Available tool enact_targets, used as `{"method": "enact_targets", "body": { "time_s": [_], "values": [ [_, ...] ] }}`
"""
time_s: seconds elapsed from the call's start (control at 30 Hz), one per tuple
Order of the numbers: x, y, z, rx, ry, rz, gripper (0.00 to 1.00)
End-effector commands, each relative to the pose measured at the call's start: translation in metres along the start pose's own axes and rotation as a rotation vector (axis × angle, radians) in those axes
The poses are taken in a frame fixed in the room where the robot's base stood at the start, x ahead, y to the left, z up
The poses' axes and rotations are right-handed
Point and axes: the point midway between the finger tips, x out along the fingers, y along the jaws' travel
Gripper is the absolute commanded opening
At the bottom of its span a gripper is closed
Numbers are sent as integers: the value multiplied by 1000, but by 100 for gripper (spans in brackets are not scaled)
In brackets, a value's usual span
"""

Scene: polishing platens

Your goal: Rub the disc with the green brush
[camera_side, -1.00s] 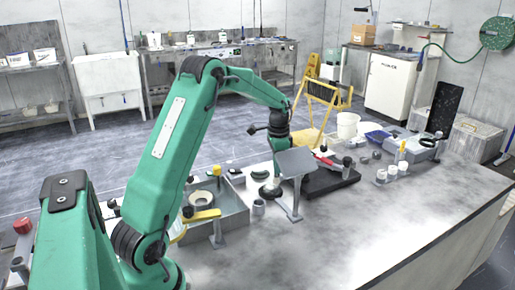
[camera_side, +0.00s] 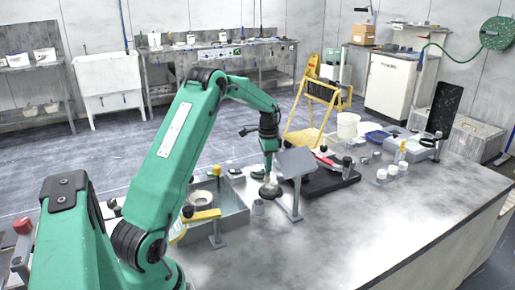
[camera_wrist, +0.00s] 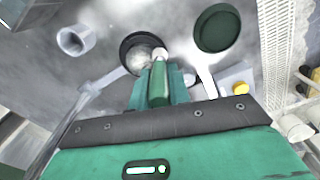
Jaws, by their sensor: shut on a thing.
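My gripper (camera_wrist: 160,88) is shut on the green brush (camera_wrist: 158,86), whose thick green handle lies between the jaws in the wrist view. The brush's pale tip overlaps the edge of a round disc (camera_wrist: 140,58) with a dark rim and a mottled grey middle. I cannot tell whether the tip touches it. In the side view my gripper (camera_side: 268,168) points down above the disc (camera_side: 270,191) on the bench. The brush is too small there to make out clearly.
A tilted grey plate on a stand (camera_side: 295,162) rises close to the right of my gripper. A grey tray (camera_side: 232,222) stands to the left. A dark green round piece (camera_wrist: 216,28) and a grey cup (camera_wrist: 75,40) lie near the disc. The front bench is clear.

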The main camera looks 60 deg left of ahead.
Motion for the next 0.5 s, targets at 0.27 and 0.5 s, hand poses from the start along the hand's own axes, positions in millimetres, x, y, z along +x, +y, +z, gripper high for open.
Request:
{"method": "enact_targets", "body": {
  "time_s": [0.27,0.5],
  "values": [
    [0,28,-9,3,-1,2,0],
    [0,49,-16,3,-1,2,0]
  ]
}}
